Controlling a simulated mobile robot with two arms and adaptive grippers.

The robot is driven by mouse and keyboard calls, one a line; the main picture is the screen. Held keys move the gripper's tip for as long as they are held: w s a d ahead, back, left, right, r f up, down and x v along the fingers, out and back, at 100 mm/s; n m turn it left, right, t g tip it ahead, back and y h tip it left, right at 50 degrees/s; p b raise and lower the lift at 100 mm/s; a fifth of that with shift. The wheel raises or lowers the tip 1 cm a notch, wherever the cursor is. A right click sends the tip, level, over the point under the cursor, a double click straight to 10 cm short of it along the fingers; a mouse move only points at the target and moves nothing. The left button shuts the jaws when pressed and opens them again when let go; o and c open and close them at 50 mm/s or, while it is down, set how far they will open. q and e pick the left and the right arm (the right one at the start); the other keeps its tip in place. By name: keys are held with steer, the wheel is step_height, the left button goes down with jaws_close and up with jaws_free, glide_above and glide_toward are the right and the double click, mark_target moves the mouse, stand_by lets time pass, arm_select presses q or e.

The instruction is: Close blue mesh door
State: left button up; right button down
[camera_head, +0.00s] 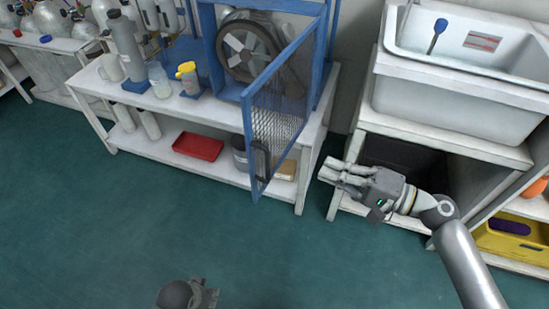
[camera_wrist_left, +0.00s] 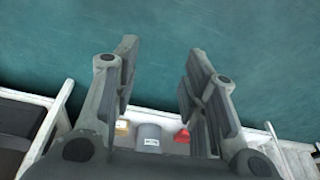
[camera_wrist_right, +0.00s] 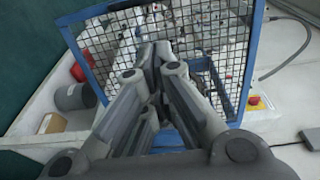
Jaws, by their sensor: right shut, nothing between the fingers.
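The blue mesh door (camera_head: 284,92) stands open, swung out from the blue cage (camera_head: 213,47) toward the front of the bench.
A wheel (camera_head: 247,50) sits inside the cage. The white bench (camera_head: 160,104) holds a bottle (camera_head: 160,80) and a yellow-topped sprayer (camera_head: 188,78); a red tray (camera_head: 198,146) lies on its lower shelf. A sink (camera_head: 455,95) stands right. The green floor in front is clear.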

arm_select(q)
steer(key=f, duration=0.1)
steer(key=s+f+p, duration=0.1)
steer(key=f, duration=0.2)
steer(key=shift+s+a+f+p, duration=0.1)
steer(key=shift+s+f+p, duration=0.2)
steer(key=shift+f, duration=0.1)
arm_select(e)
glide_toward(263, 143)
steer(key=x, duration=0.7)
steer(key=shift+w+a, duration=0.1)
